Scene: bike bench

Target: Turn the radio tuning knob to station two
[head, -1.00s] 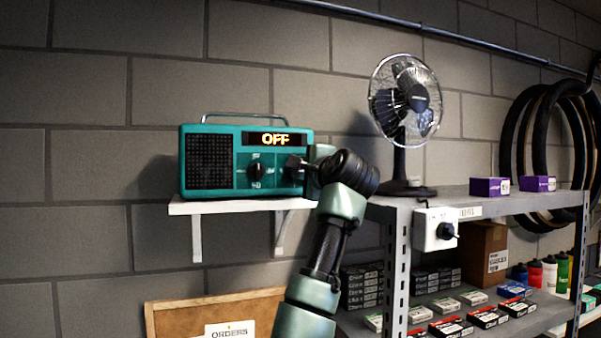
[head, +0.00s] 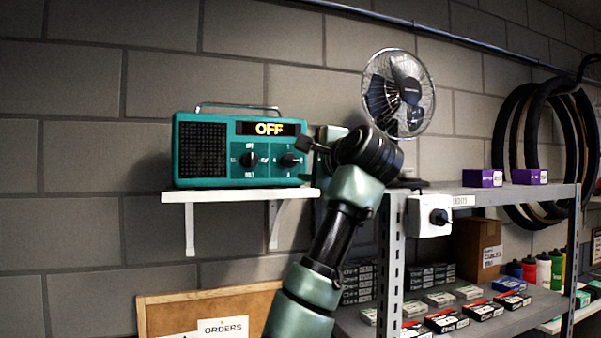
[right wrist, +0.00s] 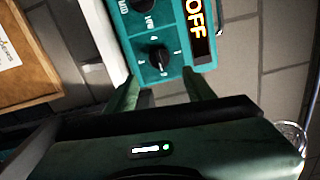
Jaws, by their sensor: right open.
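The teal radio (head: 222,177) stands on a white wall shelf (head: 235,195). Its display (head: 268,128) reads OFF. Two black knobs sit on its front: the left knob (head: 249,159) and the right knob (head: 290,160). In the right wrist view the right knob (right wrist: 158,58) has small numerals around it; I cannot tell surely which one it points at. My right gripper (head: 308,144) is just right of and in front of the right knob, apart from it and empty. In the right wrist view its open fingers (right wrist: 160,88) lie on either side below the knob. My left gripper is out of view.
A desk fan (head: 400,95) stands on the metal rack right of my right arm. A white switch box (head: 428,216) is fixed to the rack's front. A cork board (head: 165,310) hangs below the radio. The wall above the radio is bare.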

